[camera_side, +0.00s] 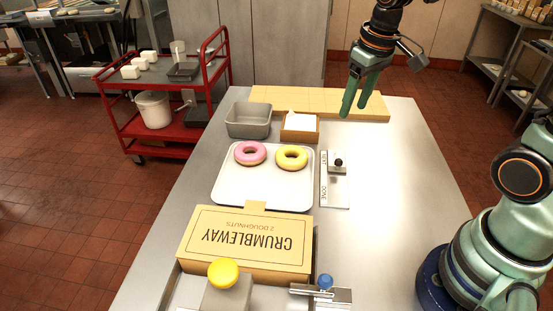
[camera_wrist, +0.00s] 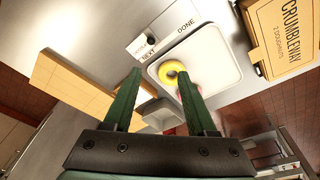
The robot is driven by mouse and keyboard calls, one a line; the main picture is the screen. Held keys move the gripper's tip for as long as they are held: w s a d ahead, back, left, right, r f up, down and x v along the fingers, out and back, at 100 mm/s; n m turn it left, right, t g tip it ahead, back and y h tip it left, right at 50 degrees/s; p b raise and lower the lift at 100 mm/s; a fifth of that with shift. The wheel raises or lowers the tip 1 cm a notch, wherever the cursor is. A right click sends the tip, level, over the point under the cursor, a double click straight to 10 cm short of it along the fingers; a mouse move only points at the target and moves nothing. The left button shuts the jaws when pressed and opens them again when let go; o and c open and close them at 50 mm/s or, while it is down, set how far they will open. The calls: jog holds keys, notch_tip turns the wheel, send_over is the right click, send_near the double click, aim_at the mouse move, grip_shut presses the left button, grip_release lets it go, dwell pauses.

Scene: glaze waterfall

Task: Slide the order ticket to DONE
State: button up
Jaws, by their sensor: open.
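The order ticket slider is a pale board (camera_side: 334,192) to the right of the doughnut tray, marked NEXT at its far end and DONE at its near end. Its dark knob (camera_side: 338,162) on a metal slide stands toward the NEXT end. In the wrist view the knob (camera_wrist: 151,40) is beside the NEXT label (camera_wrist: 149,56), with the DONE label (camera_wrist: 186,25) to the upper right. My gripper (camera_side: 354,108) is open and empty, above the far part of the table, beyond the slider. Its two green fingers (camera_wrist: 160,78) show apart in the wrist view.
A white tray (camera_side: 230,194) holds a pink doughnut (camera_side: 250,153) and a yellow doughnut (camera_side: 292,157). A grey tin (camera_side: 249,121) and a small wooden box (camera_side: 300,135) stand behind it. A CRUMBLEWAY box (camera_side: 247,240) is nearer. The table right of the slider is clear.

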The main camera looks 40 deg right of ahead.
jog(key=g, duration=0.2)
send_over(339, 160)
notch_tip(339, 160, down, 5)
notch_tip(339, 160, down, 13)
jog(key=shift+d+f, duration=0.1)
dwell(0.3)
grip_shut()
dwell(1.3)
